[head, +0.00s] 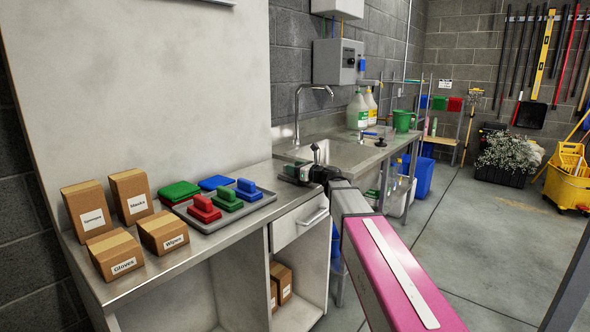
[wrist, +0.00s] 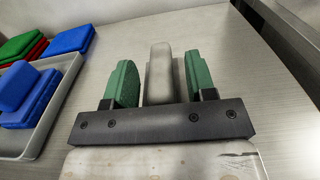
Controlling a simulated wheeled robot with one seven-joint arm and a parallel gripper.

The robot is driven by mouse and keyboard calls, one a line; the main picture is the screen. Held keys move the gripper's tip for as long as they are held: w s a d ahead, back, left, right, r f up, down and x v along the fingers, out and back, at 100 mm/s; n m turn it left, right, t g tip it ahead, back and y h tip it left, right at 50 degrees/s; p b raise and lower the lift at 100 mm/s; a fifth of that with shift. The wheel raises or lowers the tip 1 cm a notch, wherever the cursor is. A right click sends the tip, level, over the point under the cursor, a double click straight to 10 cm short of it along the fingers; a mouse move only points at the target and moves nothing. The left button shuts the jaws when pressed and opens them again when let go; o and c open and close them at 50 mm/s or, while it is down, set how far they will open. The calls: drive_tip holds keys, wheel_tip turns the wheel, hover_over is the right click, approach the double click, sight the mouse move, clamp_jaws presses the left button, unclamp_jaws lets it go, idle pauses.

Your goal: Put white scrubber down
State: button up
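In the wrist view the white scrubber (wrist: 159,75) shows as a pale grey-white block between the two green fingers of my gripper (wrist: 160,85). A narrow gap shows on each side of it, so the fingers are open and appear not to press on it. It seems to rest on the pale counter (wrist: 220,50); its lower part is hidden by the gripper's dark crossbar. In the head view my gripper (head: 300,171) is low at the counter near the sink's front left, and I cannot make out the scrubber there.
A grey tray (head: 232,219) left of my gripper holds red (head: 204,209), green (head: 226,200) and blue (head: 248,190) scrubbers and coloured pads. Several cardboard boxes (head: 131,195) stand further left. The sink (head: 335,152) and faucet (head: 298,110) are behind. Counter around my gripper looks clear.

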drive_tip(key=shift+r, duration=0.2)
drive_tip(key=v, duration=1.1)
drive_tip(key=shift+s, duration=0.15)
drive_tip(key=shift+o, duration=0.4)
drive_tip(key=shift+s+d, duration=0.15)
drive_tip(key=shift+d, duration=0.15)
drive_tip(key=shift+w+a+r+g+h, duration=0.85)
drive_tip(key=shift+a+r+g+h, duration=0.2)
drive_tip(key=shift+r, duration=0.1)
drive_tip(key=shift+w+a+r+g+h, duration=0.25)
drive_tip(key=shift+w+r+h, duration=0.2)
drive_tip(key=shift+h, duration=0.2)
drive_tip(key=x, duration=0.5)
drive_tip(key=shift+w+a, duration=0.1)
drive_tip(key=shift+a, duration=0.05)
drive_tip(key=shift+x, duration=2.65)
drive_tip(key=shift+a+r, duration=0.1)
drive_tip(key=shift+r, duration=0.1)
clamp_jaws()
